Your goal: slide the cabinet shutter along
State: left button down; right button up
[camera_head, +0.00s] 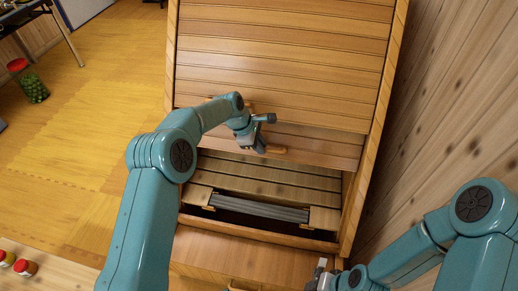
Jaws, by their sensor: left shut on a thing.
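The cabinet shutter (300,62) is a panel of horizontal wooden slats between two side rails. Its lower edge stands above an open gap at the front of the cabinet (357,195). A short wooden handle (276,150) sits near the shutter's lower edge. My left gripper (258,146) is shut on this handle, and the gripper hides part of it. My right gripper (319,272) is low in the view, in front of the cabinet and away from the shutter. Its fingers show too little to tell whether they are open.
Through the gap, a slatted wooden surface and grey bars (260,208) show inside the cabinet. A wooden wall (460,110) rises close on the right. A red-lidded jar (34,88) stands at left. Small red-lidded jars (25,267) are at lower left. The left floor is mostly clear.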

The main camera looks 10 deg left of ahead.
pick_arm(q)
jog(key=c, duration=1.1)
grip_release()
jog(key=shift+r, duration=0.1)
jog(key=p+v, duration=0.4)
jog(key=v, duration=0.4)
jog(key=shift+p, duration=0.4)
jog(key=shift+c, duration=0.2)
